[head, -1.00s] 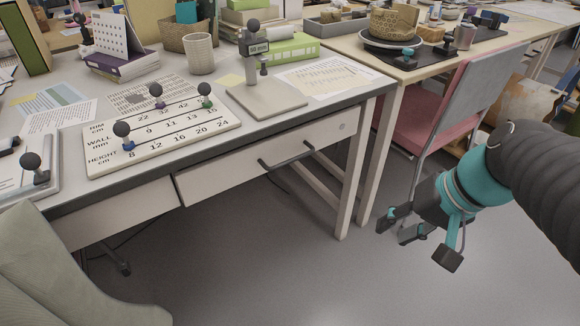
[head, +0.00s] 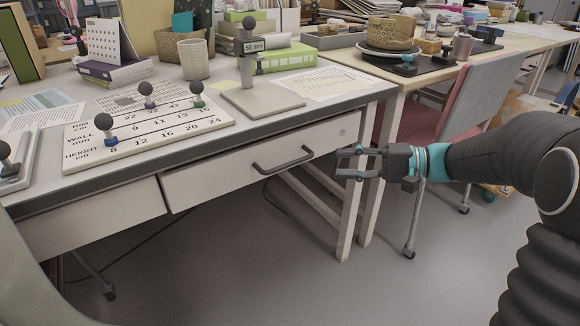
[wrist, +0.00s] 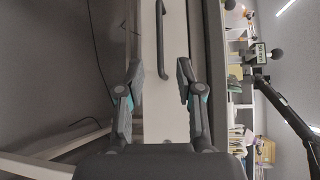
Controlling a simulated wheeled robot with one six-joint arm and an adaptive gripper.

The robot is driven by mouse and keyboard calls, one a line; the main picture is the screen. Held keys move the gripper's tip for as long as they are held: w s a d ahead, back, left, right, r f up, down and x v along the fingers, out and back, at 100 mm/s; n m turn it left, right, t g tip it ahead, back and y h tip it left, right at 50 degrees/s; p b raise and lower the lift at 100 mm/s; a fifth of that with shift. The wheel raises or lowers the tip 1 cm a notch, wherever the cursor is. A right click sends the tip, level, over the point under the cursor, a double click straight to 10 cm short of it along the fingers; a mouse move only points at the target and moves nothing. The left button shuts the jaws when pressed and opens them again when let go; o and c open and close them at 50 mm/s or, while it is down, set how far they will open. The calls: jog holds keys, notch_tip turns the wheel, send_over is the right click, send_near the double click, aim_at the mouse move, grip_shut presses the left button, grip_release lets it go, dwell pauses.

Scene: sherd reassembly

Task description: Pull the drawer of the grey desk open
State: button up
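The grey desk (head: 255,126) stands in front of me, with a pale drawer (head: 215,180) under its top. The drawer front looks about flush with the desk's front, and a dark bar handle (head: 283,161) is on it. My gripper (head: 342,163) is to the right of the handle, apart from it, with its fingers spread and pointing left. In the wrist view the handle (wrist: 161,40) runs lengthwise in line with the gap between my open fingers (wrist: 160,72). Nothing is between the fingers.
A board with numbers (head: 150,130) and knobbed pieces, a stand (head: 262,98) and a cup (head: 193,59) sit on the desktop. A pink chair (head: 466,110) and a wooden table (head: 340,50) are at right. The floor before the drawer is clear.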

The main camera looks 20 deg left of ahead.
aim_at(289, 165)
jog(key=a, duration=0.4)
jog(key=a+f, duration=0.1)
jog(key=a, duration=0.3)
jog(key=s+a, duration=0.1)
jog(key=a, duration=0.3)
jog(key=shift+s+a+f+b, duration=0.1)
jog(key=shift+a+f+b, duration=0.1)
jog(key=shift+f+b, duration=0.2)
grip_shut()
